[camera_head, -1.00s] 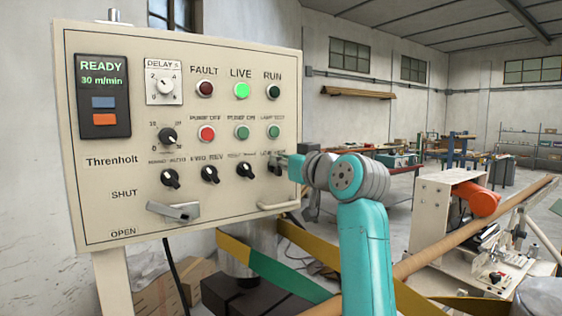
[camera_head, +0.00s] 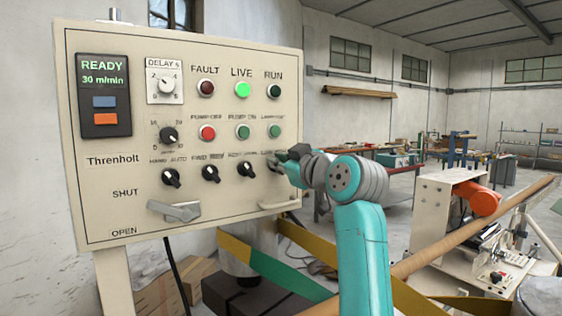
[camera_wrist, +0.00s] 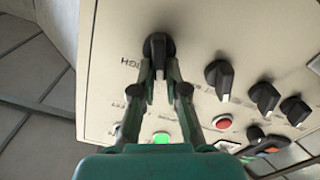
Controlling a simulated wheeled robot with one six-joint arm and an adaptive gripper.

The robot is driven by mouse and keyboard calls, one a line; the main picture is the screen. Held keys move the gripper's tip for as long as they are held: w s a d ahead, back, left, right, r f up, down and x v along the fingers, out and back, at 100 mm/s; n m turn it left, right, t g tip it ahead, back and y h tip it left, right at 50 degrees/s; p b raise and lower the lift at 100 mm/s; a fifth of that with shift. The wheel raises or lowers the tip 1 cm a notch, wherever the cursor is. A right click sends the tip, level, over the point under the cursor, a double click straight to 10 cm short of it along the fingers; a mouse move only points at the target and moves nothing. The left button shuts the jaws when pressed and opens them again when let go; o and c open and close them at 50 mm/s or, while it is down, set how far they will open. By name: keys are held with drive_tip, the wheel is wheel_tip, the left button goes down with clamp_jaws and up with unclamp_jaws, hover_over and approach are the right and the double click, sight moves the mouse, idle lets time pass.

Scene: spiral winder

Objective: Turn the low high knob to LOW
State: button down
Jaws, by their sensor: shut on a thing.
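The low high knob (camera_wrist: 157,46) is black and sits near the panel's edge in the wrist view. The label beside it, partly readable as HIGH, appears turned over. My gripper (camera_wrist: 162,70) has its two fingertips closed around the knob's near end. In the head view my gripper (camera_head: 277,165) is at the rightmost knob of the lower row and covers most of it. Its label there is too blurred and covered to read. Which mark the knob points to, I cannot tell.
The cream control panel (camera_head: 120,180) carries several other knobs to the left, including a neighbouring black one (camera_head: 246,170). Lamps and buttons sit above. A metal handle (camera_head: 175,211) is at lower left, a pale grab bar (camera_head: 281,206) just below my gripper.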

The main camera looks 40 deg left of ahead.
drive_tip(key=shift+s+f+n, duration=0.1)
drive_tip(key=shift+n, duration=0.8)
drive_tip(key=c, duration=1.2)
unclamp_jaws()
drive_tip(key=v, duration=0.7)
drive_tip(key=shift+d, duration=0.15)
drive_tip(key=shift+s, duration=0.15)
